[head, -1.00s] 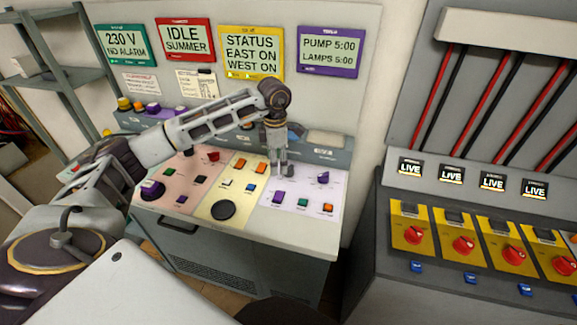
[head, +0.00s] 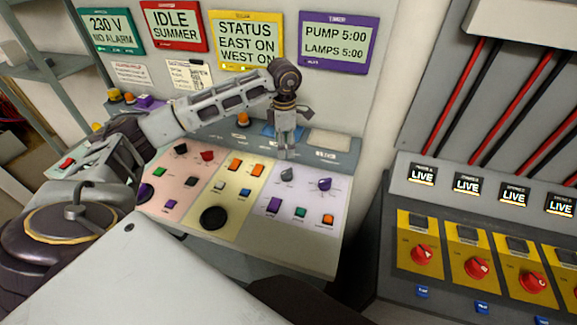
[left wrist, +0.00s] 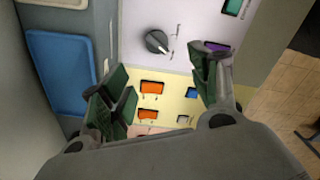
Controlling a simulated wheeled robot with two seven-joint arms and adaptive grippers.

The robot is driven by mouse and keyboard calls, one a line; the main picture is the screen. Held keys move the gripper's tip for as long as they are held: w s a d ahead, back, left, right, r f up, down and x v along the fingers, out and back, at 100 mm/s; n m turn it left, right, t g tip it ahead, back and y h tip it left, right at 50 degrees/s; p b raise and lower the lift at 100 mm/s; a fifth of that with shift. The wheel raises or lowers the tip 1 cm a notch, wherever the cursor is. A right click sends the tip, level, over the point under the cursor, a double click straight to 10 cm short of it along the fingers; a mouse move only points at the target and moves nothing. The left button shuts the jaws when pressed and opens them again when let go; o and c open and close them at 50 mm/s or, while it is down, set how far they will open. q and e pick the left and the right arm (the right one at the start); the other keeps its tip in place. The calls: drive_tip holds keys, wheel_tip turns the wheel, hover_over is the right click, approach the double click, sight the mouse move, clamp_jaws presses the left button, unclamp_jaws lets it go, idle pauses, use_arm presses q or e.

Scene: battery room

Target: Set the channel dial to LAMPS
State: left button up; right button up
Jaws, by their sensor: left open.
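A grey dial (head: 287,174) sits on the lavender section of the sloping console; its labels are too small to read, so I cannot confirm it is the channel dial. It also shows in the left wrist view (left wrist: 157,41), its ridge slanting. The purple display (head: 338,43) reads PUMP 5:00 and LAMPS 5:00. My left gripper (head: 286,152) hangs above and behind the grey dial, apart from it. In the left wrist view the open, empty fingers (left wrist: 158,92) show the dial beyond them. My right gripper is out of view.
Purple (head: 273,205), green and orange buttons lie in front of the dial. Orange rockers (head: 234,164) sit on the yellow section to the left. A blue tray-like panel (left wrist: 60,72) lies on the console's back ledge. A breaker cabinet (head: 468,250) with red knobs stands at right.

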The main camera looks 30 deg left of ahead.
sight(286, 171)
use_arm(q)
drive_tip(key=f, duration=0.4)
drive_tip(key=f+p, duration=0.1)
drive_tip(key=f, duration=0.4)
drive_tip(key=f+p, duration=0.1)
drive_tip(key=f, duration=0.3)
drive_tip(key=shift+w+f, duration=0.25)
drive_tip(key=shift+f, duration=0.1)
idle(0.4)
drive_tip(key=c, duration=1)
